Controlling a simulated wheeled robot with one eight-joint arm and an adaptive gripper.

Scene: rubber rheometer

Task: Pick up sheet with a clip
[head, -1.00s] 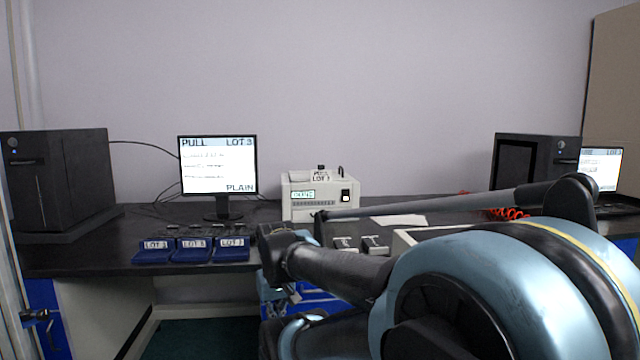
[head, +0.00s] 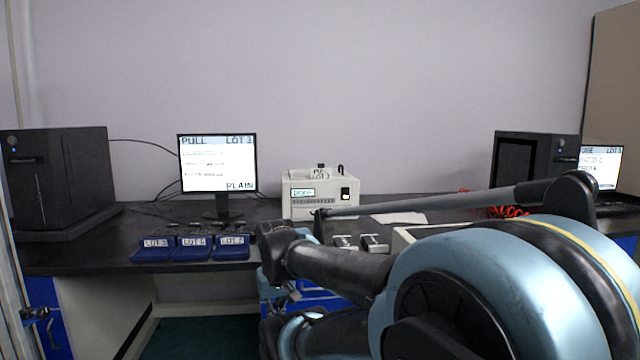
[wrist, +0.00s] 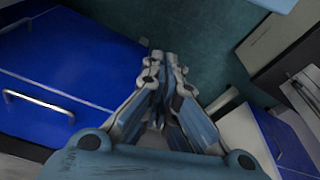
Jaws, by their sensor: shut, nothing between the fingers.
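My gripper (wrist: 163,58) is shut and empty in the wrist view, with its fingertips together over the dark green floor. In the head view the gripper hangs low in front of the bench, partly hidden by my arm. A white sheet (head: 400,218) lies flat on the bench right of the white instrument; I cannot make out a clip on it. A small white labelled piece (head: 318,174) sits on top of the instrument (head: 300,205), with small dark parts beside it that I cannot identify. The gripper touches none of these.
Blue lot-labelled trays (head: 191,250) line the bench's front left. A monitor (head: 217,163) reads PULL, LOT 3, PLAIN. Two small grey blocks (head: 375,244) lie near my arm. Blue drawers with metal handles (wrist: 60,70) flank the gripper in the wrist view.

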